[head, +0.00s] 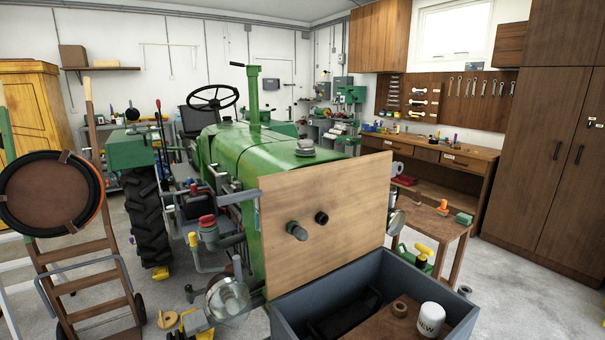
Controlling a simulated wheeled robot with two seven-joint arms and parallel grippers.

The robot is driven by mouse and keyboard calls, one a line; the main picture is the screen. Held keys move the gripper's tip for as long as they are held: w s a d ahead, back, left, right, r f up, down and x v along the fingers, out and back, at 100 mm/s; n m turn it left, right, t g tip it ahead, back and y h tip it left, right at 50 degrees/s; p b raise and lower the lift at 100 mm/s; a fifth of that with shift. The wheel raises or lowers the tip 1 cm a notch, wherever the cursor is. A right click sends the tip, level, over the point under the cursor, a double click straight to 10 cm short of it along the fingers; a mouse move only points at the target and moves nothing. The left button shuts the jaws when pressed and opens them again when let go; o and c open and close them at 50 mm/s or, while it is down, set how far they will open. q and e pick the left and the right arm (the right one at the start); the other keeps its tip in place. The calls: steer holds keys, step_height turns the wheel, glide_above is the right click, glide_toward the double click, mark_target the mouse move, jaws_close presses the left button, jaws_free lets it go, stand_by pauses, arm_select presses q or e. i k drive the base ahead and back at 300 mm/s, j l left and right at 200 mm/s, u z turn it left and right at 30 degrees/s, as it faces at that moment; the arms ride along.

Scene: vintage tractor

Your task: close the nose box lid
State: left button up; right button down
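The nose box (282,325) is an open blue-grey box at the bottom right of the head view, in front of the green tractor (250,150). A flat wooden panel (345,205) stands upright along the box's back edge and looks like its lid, raised. Two dark round fittings (297,231) stick out of the panel's face. A white can marked NEW (431,319) and a brown ring (399,309) sit on a brown surface inside the box. The box's near side is cut off by the frame. Neither of my grippers is in view.
A hand truck (95,270) with a round black-rimmed disc stands at the left. A small wooden table (437,225) with tools is right of the panel. A workbench (440,155) and brown cabinets (560,140) line the right wall. Clear floor (540,290) lies right of the box.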

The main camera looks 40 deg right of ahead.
mark_target(342, 206)
steer(key=z, duration=1.55)
steer(key=i+j+z, duration=0.15)
steer(key=j, duration=0.15)
steer(key=k, duration=0.05)
